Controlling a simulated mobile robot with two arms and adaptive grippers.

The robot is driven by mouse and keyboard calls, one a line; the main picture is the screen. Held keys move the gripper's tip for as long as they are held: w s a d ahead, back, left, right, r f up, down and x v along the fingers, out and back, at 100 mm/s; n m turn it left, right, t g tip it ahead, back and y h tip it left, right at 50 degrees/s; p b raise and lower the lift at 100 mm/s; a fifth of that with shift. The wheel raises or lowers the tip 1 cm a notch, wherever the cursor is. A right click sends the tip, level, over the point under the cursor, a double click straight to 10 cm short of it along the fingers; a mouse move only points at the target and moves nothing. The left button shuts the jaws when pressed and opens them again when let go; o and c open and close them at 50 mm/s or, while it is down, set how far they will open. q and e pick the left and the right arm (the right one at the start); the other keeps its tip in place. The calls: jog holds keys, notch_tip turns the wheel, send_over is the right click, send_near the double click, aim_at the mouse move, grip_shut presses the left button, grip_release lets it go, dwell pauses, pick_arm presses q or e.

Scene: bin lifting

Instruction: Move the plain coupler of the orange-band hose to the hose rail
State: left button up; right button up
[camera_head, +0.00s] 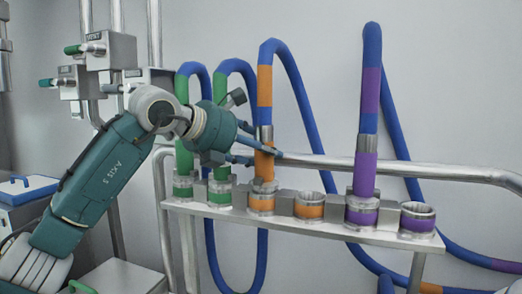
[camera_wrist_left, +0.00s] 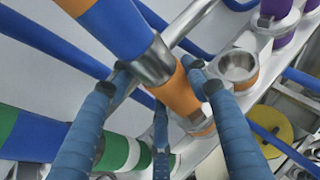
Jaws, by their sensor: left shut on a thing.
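The orange-band hose (camera_head: 265,86) is blue with an orange band and hangs down to its coupler (camera_head: 264,165), which has a silver collar and an orange sleeve. The coupler stands upright, its lower end at an orange-marked socket (camera_head: 261,204) on the rack. My left gripper (camera_head: 262,153) comes in from the left and is shut around the orange sleeve just below the collar. In the left wrist view the fingers (camera_wrist_left: 163,82) stand around the orange sleeve (camera_wrist_left: 179,94). A silver pipe rail (camera_head: 400,168) runs behind the hoses. My right gripper is not in view.
The rack (camera_head: 282,222) holds two green-marked hoses (camera_head: 221,150) at left, close to my gripper, and a purple-band hose (camera_head: 365,170) at right. An orange socket (camera_head: 309,205) and a purple socket (camera_head: 417,219) are empty. Valve boxes (camera_head: 108,50) are on the upper left.

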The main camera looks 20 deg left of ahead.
pick_arm(q)
jog(key=shift+f+b, duration=0.35)
jog(key=shift+f, duration=0.2)
dwell(0.7)
jog(key=o, duration=1.5)
jog(key=shift+f, duration=0.1)
jog(key=v, duration=1.2)
jog(key=shift+a, duration=0.1)
